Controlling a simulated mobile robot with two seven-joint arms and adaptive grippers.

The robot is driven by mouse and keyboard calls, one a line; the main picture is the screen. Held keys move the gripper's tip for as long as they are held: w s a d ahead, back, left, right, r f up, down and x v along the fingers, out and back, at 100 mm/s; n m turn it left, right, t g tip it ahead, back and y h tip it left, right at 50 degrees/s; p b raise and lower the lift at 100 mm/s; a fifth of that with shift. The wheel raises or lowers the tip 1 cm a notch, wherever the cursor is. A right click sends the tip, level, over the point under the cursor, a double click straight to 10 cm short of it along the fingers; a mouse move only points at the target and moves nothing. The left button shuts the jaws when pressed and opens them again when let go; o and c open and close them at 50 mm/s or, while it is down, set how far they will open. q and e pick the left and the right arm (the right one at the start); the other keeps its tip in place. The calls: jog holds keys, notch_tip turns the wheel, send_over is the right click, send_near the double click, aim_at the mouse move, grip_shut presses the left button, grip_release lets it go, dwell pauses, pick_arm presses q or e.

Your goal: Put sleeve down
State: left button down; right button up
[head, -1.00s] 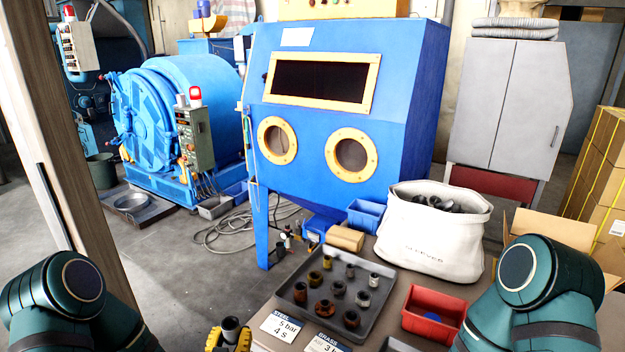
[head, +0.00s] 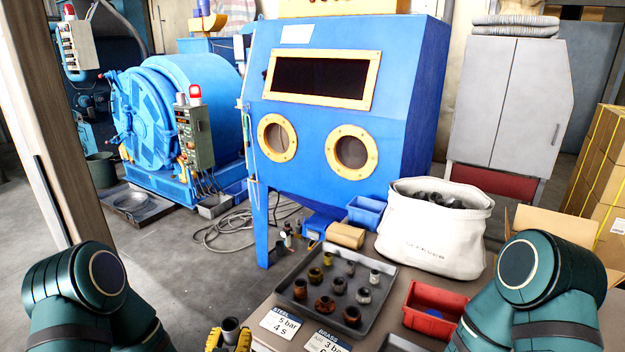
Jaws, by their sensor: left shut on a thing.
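My left gripper (head: 228,342), yellow and black, shows at the bottom edge, left of the label cards. It is shut on a dark grey sleeve (head: 229,326), which stands upright with its open end up. Its lower part is hidden by the fingers. The grey tray (head: 376,318) lies to the right and holds several sleeves, some rusty brown, some brass-coloured, some grey. The held sleeve is outside the tray. My right arm comes in at the lower right; its gripper is not in view.
Label cards for steel (head: 281,323) and brass (head: 328,342) lie before the tray. A red bin (head: 434,310) and a white bag (head: 435,240) of dark pieces stand right of it. The blue blasting cabinet (head: 325,120) rises behind. A tan block (head: 345,235) sits behind the tray.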

dwell(0.4)
